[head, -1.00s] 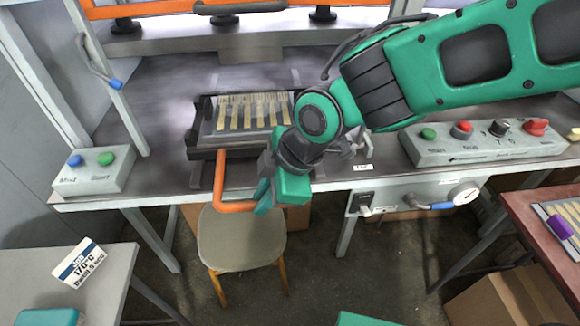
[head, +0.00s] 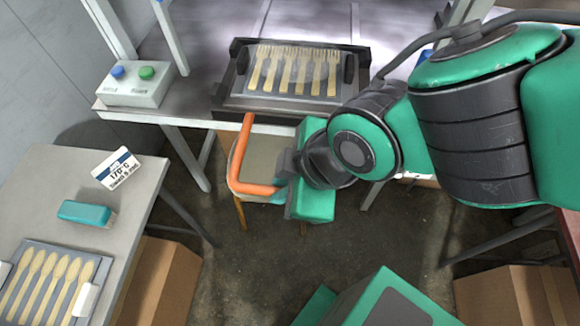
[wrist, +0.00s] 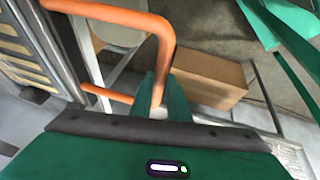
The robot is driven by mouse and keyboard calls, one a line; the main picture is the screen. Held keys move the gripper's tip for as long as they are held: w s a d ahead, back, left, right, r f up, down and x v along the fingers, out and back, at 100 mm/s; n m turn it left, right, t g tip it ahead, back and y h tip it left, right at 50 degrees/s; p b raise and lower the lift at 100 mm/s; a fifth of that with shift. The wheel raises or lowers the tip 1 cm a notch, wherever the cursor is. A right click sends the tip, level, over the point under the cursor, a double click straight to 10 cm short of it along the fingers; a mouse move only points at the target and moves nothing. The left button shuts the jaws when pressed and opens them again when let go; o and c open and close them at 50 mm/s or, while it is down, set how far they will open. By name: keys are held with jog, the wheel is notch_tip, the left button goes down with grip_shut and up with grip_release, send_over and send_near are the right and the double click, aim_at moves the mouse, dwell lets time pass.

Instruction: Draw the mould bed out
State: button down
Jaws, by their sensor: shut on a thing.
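The mould bed (head: 290,104) is a dark tray carrying a row of pale wooden forks. In the head view it sits at the front edge of the press table. An orange handle (head: 248,150) runs from its front toward me and bends right at the near end. My gripper (head: 282,192) is shut on the near bar of the handle. In the wrist view the orange handle (wrist: 120,15) passes between my green fingers (wrist: 162,92), and a corner of the mould bed (wrist: 25,50) shows at the left.
A control box (head: 135,85) with blue and green buttons stands left of the bed. A side table (head: 120,220) at the left holds a job card (head: 116,168), a teal block (head: 85,212) and a tray of spoons (head: 50,280). A stool (head: 240,175) stands below the handle.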

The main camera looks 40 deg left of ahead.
jog(key=shift+s+a, duration=0.1)
jog(key=shift+s, duration=0.05)
jog(key=c, duration=1.7)
grip_release()
jog(key=v, duration=1.1)
jog(key=shift+w+f, duration=0.1)
jog(key=shift+w, duration=0.1)
